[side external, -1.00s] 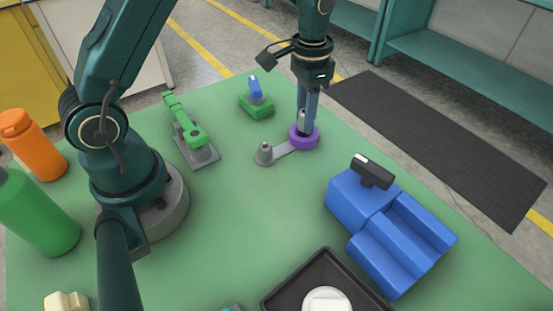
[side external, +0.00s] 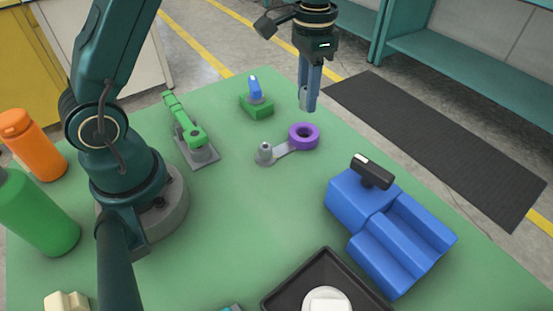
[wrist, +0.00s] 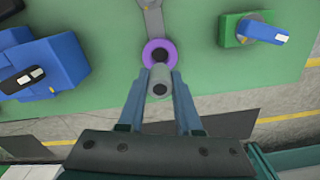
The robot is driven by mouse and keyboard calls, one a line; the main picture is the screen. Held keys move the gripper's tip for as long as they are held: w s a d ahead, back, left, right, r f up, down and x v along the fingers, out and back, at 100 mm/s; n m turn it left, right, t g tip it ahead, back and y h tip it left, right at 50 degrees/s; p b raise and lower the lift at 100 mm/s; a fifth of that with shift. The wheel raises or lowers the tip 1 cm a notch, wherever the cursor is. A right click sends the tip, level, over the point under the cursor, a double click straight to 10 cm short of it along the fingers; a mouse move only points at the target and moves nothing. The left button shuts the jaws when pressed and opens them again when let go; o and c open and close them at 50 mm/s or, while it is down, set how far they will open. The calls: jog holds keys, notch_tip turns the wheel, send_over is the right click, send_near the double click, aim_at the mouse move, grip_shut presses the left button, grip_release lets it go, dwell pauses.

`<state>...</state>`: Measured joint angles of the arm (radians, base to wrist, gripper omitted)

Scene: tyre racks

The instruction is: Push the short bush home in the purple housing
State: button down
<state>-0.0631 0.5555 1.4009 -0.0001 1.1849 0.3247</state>
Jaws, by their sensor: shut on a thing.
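The purple housing (side external: 304,136) is a ring at the end of a grey link on the green table; its hole is open and dark. It also shows in the wrist view (wrist: 158,52). My gripper (side external: 309,106) is shut on the short bush, a small grey cylinder (side external: 303,97), and holds it above the table, up and behind the housing in the side view. In the wrist view the bush (wrist: 160,82) sits between the two fingers, just below the ring in the picture and overlapping its lower edge.
A grey cone-shaped post (side external: 264,153) stands at the link's other end. A green toggle clamp (side external: 190,130) and a green block with a blue lever (side external: 256,103) are to the left. A blue stepped block (side external: 385,225) and a black tray (side external: 325,285) lie nearer the front.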

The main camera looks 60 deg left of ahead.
jog(key=shift+f, duration=2.4)
jog(key=shift+f, duration=0.2)
dwell(0.8)
jog(key=shift+f, duration=0.35)
dwell(0.7)
jog(key=shift+f, duration=0.35)
jog(key=shift+r, duration=0.15)
jog(key=shift+r, duration=0.55)
jog(key=shift+f, duration=0.25)
dwell(0.7)
